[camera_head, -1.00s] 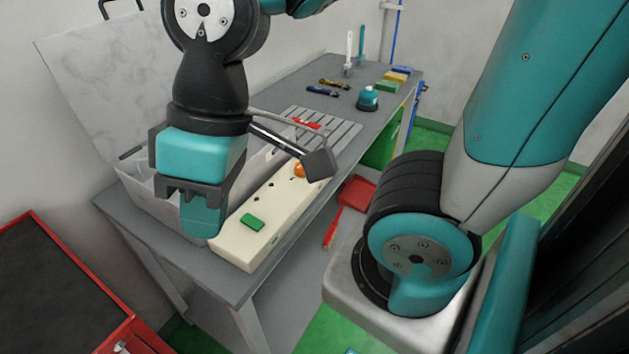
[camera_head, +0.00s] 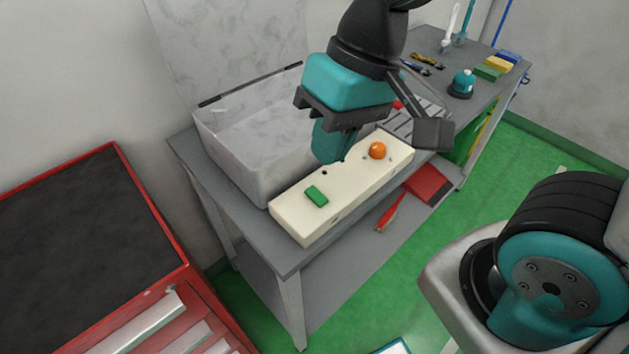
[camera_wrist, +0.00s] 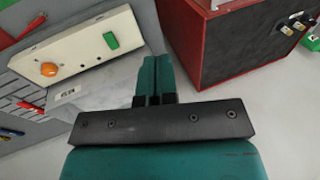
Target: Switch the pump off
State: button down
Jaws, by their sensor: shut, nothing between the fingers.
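A cream control box (camera_head: 290,216) lies on the grey bench, with a green rectangular button (camera_head: 316,196) near its near end and a round orange knob (camera_head: 377,150) near its far end. My gripper (camera_head: 330,158) is shut and empty, its fingers pointing down. In the head view the fingertips overlap the box's back edge between the two buttons; their height over it is hard to tell. In the wrist view the closed fingertips (camera_wrist: 152,62) are apart from the box (camera_wrist: 80,50); the green button (camera_wrist: 111,40) and orange knob (camera_wrist: 49,69) both show clearly. No label names the pump.
An open grey-white bin (camera_head: 250,165) stands behind the box. A red tool cabinet (camera_head: 90,230) is at left. A slatted rack, a teal-topped item (camera_head: 462,84) and coloured blocks (camera_head: 488,72) lie farther along the bench. A red dustpan (camera_head: 428,184) is below.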

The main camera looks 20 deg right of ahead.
jog(key=w+d+f+m+h, duration=0.1)
jog(key=w+d+f+m, duration=0.1)
jog(key=w+f+m, duration=0.3)
jog(key=w+d+f+m+h+b, duration=0.1)
jog(key=w+f+m, duration=0.4)
jog(key=w+m, duration=0.5)
jog(key=d+m+h, duration=0.1)
jog(key=m, duration=0.1)
jog(key=shift+f+m+h, duration=0.15)
jog(key=shift+m+h, duration=0.15)
jog(key=shift+s+d, duration=0.1)
jog(key=shift+s+d+r, duration=0.2)
jog(key=shift+s+r, duration=0.1)
jog(key=shift+s, duration=0.35)
notch_tip(320, 180, up, 14)
jog(key=s+p, duration=0.2)
jog(key=shift+d, duration=0.3)
